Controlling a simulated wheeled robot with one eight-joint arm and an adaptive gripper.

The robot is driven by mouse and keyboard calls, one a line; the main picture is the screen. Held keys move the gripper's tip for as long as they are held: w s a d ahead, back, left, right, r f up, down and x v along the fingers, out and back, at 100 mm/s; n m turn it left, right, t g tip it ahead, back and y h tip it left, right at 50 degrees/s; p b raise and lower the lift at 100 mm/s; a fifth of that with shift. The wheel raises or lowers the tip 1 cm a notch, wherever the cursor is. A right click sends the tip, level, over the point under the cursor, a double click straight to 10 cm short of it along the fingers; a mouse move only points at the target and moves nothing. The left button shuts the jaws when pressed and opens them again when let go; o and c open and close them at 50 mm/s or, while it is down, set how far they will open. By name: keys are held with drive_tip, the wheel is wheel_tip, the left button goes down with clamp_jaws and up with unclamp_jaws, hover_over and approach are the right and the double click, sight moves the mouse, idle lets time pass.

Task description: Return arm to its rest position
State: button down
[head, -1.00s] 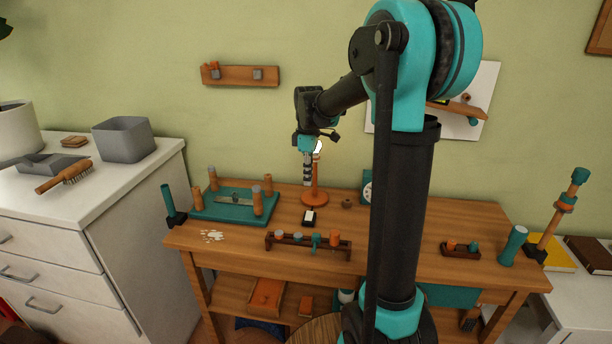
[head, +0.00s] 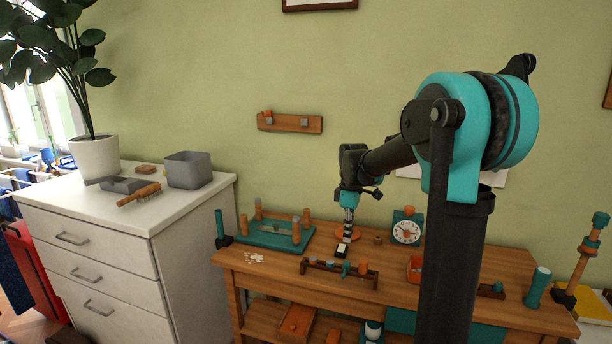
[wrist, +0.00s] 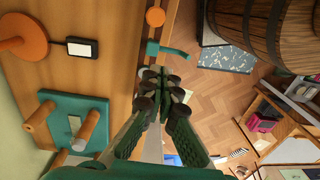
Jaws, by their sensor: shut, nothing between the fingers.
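My arm with teal and black links reaches over the wooden workbench (head: 400,302) in the head view. My gripper (head: 347,226) hangs pointing down, in front of an orange round base (head: 353,234) near the back of the bench; whether it touches anything there I cannot tell. In the wrist view my gripper (wrist: 160,76) has its dark fingers drawn together, with nothing between them. Beyond the fingers are the bench's edge and the herringbone floor (wrist: 190,85).
A white cabinet (head: 130,235) is at left with a grey bin (head: 188,170). A barrel (wrist: 260,30) shows in the wrist view.

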drive_tip(key=s+d+f+m+t, duration=0.2)
drive_tip(key=s+f+m, duration=0.4)
drive_tip(key=s, duration=0.5)
drive_tip(key=s+d+f+m+t, duration=0.2)
drive_tip(key=s+d+f+m, duration=0.2)
drive_tip(key=s, duration=0.8)
wheel_tip(320, 180, down, 3)
drive_tip(key=m, duration=0.4)
drive_tip(key=shift+t, duration=0.4)
drive_tip(key=shift+r, duration=0.1)
